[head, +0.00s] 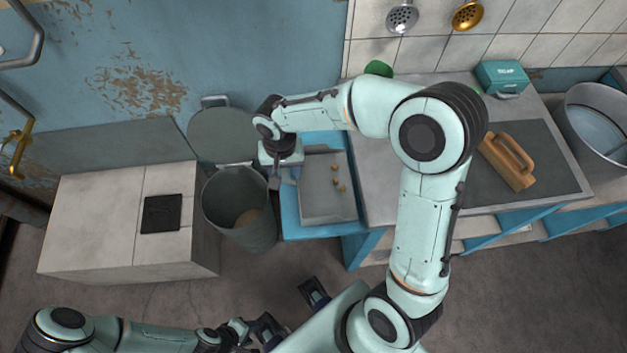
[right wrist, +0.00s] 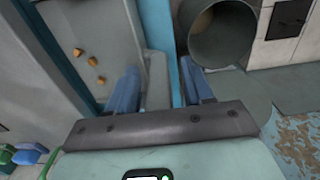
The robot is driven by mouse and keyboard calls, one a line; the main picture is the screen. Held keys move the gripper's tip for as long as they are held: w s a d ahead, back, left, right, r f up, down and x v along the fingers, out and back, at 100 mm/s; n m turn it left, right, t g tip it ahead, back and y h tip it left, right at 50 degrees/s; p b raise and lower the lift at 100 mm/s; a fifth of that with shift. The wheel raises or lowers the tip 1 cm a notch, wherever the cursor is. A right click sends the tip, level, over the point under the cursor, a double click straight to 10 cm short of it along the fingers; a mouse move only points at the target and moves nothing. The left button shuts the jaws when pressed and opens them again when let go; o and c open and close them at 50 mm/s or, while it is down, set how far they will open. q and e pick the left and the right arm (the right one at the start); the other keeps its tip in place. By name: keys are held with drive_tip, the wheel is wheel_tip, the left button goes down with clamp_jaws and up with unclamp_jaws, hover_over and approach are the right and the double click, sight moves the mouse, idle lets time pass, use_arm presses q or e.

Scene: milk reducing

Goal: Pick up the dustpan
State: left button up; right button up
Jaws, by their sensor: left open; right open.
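The dustpan (head: 318,198) is a shallow grey pan with several small brown lumps in it, lying on a blue-edged surface beside a bin. It also shows in the right wrist view (right wrist: 112,35) at upper left. My right gripper (head: 284,178) is at the pan's left edge, pointing down. In the right wrist view its open blue fingers (right wrist: 160,88) stand on either side of a grey raised part that looks like the pan's handle; I cannot tell whether they touch it. My left gripper (head: 289,311) is open and empty at the bottom, partly hidden, away from the dustpan.
An open grey bin (head: 225,215) with its lid up stands just left of the dustpan. Left of it is a pale block (head: 110,200) with a black hatch.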

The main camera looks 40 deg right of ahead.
clamp_jaws()
drive_tip(key=shift+r, duration=0.1)
